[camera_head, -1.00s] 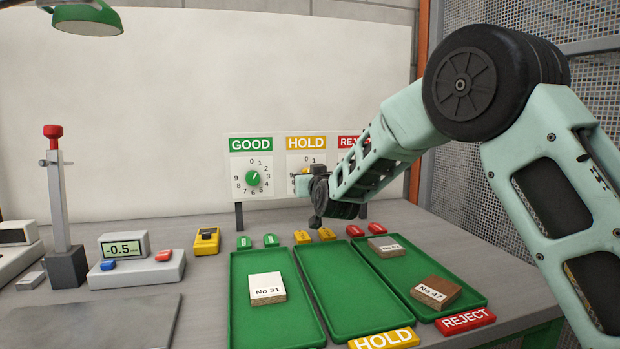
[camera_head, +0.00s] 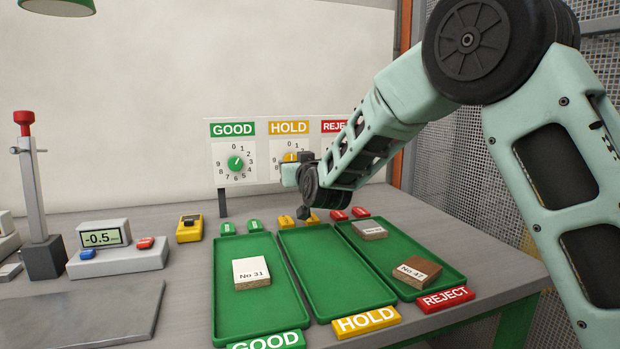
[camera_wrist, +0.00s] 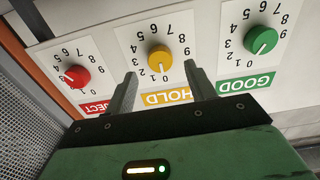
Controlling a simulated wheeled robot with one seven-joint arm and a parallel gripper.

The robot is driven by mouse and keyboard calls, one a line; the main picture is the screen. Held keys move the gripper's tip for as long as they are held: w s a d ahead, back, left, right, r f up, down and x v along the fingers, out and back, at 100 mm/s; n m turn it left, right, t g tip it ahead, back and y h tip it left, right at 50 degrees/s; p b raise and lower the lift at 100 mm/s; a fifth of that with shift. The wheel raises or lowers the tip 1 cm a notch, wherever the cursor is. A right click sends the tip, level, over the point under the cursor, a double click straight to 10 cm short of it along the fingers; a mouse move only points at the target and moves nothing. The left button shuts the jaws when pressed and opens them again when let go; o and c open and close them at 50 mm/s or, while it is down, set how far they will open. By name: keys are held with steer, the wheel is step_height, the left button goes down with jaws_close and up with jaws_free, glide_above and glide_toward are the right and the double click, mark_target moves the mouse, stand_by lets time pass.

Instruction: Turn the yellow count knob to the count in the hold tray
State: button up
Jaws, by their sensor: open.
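The yellow count knob (camera_wrist: 160,58) sits on the dial under the HOLD label, and its pointer looks to be near 0. In the wrist view, which is upside down, my open gripper (camera_wrist: 160,69) has one finger on each side of the knob; I cannot tell whether they touch it. In the head view the yellow knob (camera_head: 290,157) is partly hidden behind my gripper. The green hold tray (camera_head: 335,270) lies flat on the bench and is empty.
The green knob (camera_wrist: 261,40) and red knob (camera_wrist: 76,76) flank the yellow one. The good tray (camera_head: 262,305) holds one board; the reject tray (camera_head: 400,250) holds two. A gauge (camera_head: 103,236) and a clamp stand (camera_head: 33,190) are at the left.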

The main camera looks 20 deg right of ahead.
steer(key=s, duration=1.3)
steer(key=shift+s+b, duration=0.4)
steer(key=shift+s, duration=0.1)
